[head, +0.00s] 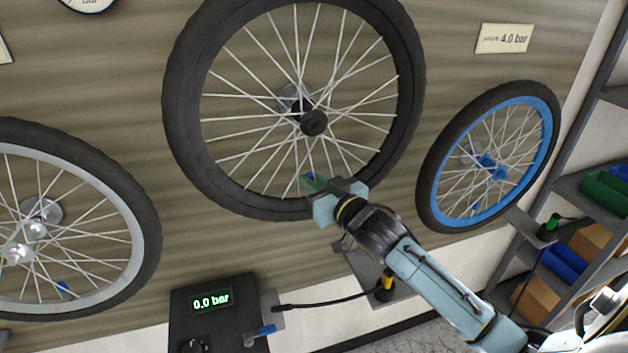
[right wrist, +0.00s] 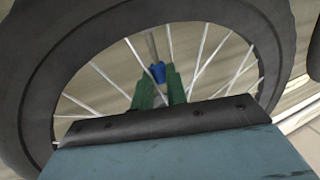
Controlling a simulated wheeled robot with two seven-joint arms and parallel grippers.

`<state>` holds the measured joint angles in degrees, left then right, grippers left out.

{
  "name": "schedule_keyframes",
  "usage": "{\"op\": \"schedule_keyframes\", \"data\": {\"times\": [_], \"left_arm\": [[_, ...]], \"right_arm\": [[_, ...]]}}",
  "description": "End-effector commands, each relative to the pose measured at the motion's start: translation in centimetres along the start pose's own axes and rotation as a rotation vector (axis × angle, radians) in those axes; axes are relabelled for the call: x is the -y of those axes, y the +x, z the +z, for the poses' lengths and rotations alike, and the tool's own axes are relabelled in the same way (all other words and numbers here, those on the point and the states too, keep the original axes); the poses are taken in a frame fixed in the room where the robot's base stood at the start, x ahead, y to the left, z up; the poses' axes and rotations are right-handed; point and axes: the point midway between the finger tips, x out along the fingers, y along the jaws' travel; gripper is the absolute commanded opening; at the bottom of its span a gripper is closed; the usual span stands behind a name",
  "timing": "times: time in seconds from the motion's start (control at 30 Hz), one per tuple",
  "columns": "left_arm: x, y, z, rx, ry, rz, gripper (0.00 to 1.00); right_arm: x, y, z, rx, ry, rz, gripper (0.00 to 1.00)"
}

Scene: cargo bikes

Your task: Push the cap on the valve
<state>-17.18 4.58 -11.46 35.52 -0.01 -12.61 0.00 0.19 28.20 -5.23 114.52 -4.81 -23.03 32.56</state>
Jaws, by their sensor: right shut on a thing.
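My right gripper (head: 314,184) is at the lower inner rim of the middle black wheel (head: 181,112). Its green fingers are shut on a small blue cap (head: 309,177). In the right wrist view the cap (right wrist: 158,72) shows between the two green fingers (right wrist: 160,90). A grey stem, which looks like the valve (right wrist: 150,45), runs from the rim to the cap, in line with it. The cap meets the stem's end in the picture; I cannot tell whether it is seated. My left gripper is not in view.
A grey-rimmed wheel (head: 140,190) is at left and a blue-rimmed wheel (head: 432,165) at right. Below stands a dark pump box (head: 225,325) reading 0.0 bar, with a black hose (head: 335,302). Shelves with coloured items are at far right. Spokes surround my fingertips.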

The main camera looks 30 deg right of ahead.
Motion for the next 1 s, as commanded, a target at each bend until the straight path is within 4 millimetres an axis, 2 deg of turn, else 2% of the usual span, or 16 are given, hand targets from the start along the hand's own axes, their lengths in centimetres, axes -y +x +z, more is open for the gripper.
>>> {"op": "schedule_keyframes", "data": {"times": [0.4, 0.43, 0.6, 0.77, 0.8, 0.9, 1.0], "left_arm": [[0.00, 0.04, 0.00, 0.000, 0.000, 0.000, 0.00], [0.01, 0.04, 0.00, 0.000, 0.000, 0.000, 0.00], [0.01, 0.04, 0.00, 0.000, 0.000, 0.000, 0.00], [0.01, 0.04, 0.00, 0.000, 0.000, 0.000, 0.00], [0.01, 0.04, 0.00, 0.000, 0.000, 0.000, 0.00], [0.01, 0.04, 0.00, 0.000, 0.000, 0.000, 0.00], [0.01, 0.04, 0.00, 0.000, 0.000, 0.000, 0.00]], "right_arm": [[-0.02, 0.00, 0.12, 0.001, 0.000, 0.000, 0.00], [-0.02, 0.00, 0.12, 0.001, 0.000, 0.000, 0.18], [-0.02, 0.00, 0.12, 0.001, 0.000, 0.000, 0.40], [-0.02, 0.00, 0.11, 0.000, 0.000, 0.000, 0.40], [-0.02, 0.00, 0.11, 0.000, 0.000, 0.000, 0.41], [-0.02, 0.00, 0.11, 0.001, 0.000, 0.000, 0.54], [-0.02, 0.00, 0.11, 0.000, 0.000, 0.000, 0.55]]}}
